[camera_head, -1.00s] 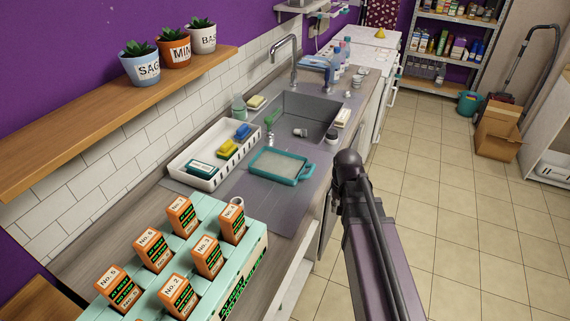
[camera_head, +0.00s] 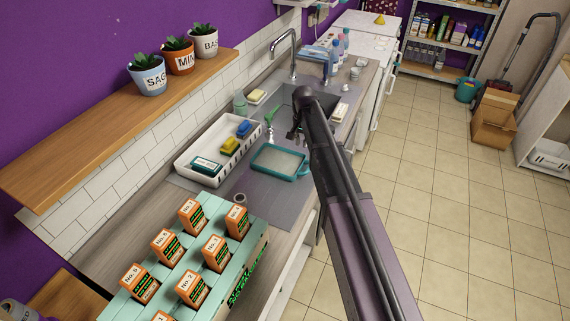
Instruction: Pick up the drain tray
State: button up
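The drain tray appears to be the shallow teal tray (camera_head: 305,174) with a pale grey inside, lying flat on the counter just in front of the sink. Its right end is close to my arm, which crosses the view. My gripper (camera_head: 293,133) is a small dark shape beyond the tray, over the near left part of the sink (camera_head: 287,103). It is apart from the tray, and its fingers are too small and too hidden by the arm to tell if they are open.
A white basket (camera_head: 183,164) with sponges and a box stands left of the tray. A green bottle brush (camera_head: 270,117) stands between basket and sink. A mint-green rack (camera_head: 262,246) of orange numbered blocks is nearer. Bottles (camera_head: 337,52) and a faucet (camera_head: 292,45) stand behind.

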aim_at(301, 166)
jog(key=shift+f, duration=0.1)
notch_tip(301, 166, down, 8)
jog(key=b, duration=0.8)
jog(key=shift+f+b, duration=0.25)
jog(key=shift+b, duration=0.05)
jog(key=shift+f, duration=0.1)
dwell(0.3)
notch_tip(301, 166, down, 5)
jog(key=b, duration=0.5)
jog(key=shift+w+d, duration=0.1)
jog(key=shift+w, duration=0.05)
dwell(0.5)
grip_shut()
